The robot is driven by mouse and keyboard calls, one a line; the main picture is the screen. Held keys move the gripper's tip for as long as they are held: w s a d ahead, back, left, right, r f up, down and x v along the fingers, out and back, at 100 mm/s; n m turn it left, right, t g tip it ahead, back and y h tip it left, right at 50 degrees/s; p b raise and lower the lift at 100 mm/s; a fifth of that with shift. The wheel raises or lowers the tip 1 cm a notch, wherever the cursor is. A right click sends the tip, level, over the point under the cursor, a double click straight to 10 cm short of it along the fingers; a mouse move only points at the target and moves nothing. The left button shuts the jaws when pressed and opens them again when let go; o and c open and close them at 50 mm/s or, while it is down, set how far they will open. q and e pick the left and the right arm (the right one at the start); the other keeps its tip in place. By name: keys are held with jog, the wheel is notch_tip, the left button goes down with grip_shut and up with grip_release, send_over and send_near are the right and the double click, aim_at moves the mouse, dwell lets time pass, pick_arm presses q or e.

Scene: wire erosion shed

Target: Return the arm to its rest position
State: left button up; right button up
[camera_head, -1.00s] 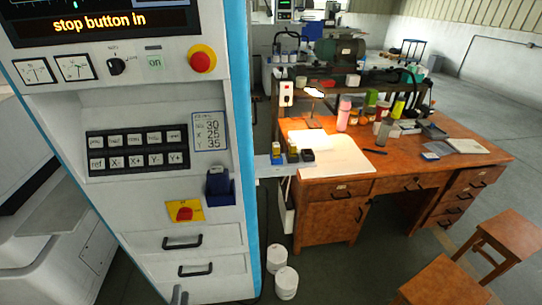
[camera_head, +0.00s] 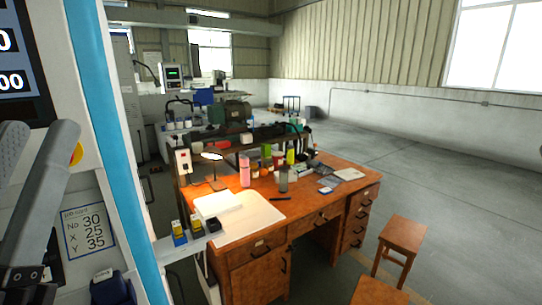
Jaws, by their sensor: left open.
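My left gripper (camera_head: 39,132) is at the far left of the head view, in front of the machine's control cabinet (camera_head: 118,160). Its two grey fingers point upward and stand apart, with nothing seen between them. The fingers hide much of the panel, and the left finger is cut by the picture's edge. My right gripper is not in view.
An orange wooden desk (camera_head: 262,242) with bottles and papers stands to the right of the cabinet. A small shelf (camera_head: 178,250) with little blocks juts from the cabinet toward it. Wooden stools (camera_head: 403,235) stand at the lower right. Open floor lies beyond.

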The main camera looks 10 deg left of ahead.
pick_arm(q)
notch_tip(320, 180, up, 42)
jog(key=d+m+h+p, duration=0.1)
jog(key=h+p, duration=0.3)
jog(key=p, duration=3.8)
jog(key=shift+d+m, duration=0.4)
jog(key=shift+d, duration=0.15)
jog(key=shift+s+f, duration=0.1)
